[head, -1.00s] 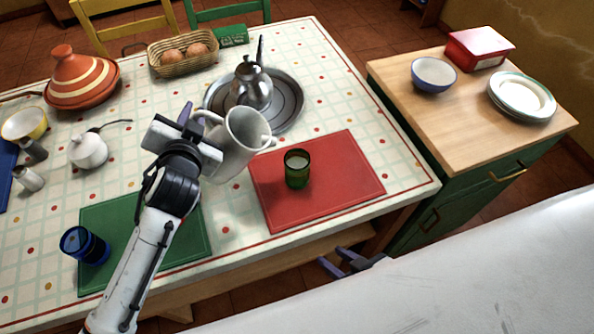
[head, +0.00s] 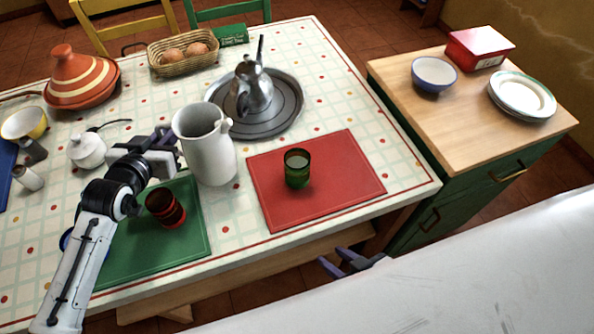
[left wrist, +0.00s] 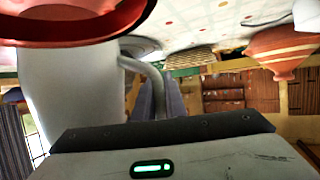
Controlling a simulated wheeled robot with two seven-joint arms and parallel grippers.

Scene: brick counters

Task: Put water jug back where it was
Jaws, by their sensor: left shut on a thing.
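The white water jug (head: 208,150) is upright between the green mat and the red mat. I cannot tell whether its base touches the tablecloth. My left gripper (head: 165,140) is at the jug's left side, shut on its handle. In the left wrist view the jug (left wrist: 70,95) fills the left, and its handle (left wrist: 155,78) runs between the purple fingers (left wrist: 165,100). The green glass (head: 297,172) on the red mat holds a clear liquid. My right gripper (head: 342,264) is open and empty, off the table's front edge.
A red cup (head: 165,208) stands on the green mat (head: 185,250) close to my left arm; a blue cup (head: 67,240) is mostly hidden behind the arm. A kettle (head: 252,95) stands on a round metal tray (head: 290,115) behind the jug. The red mat (head: 340,180) lies right.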

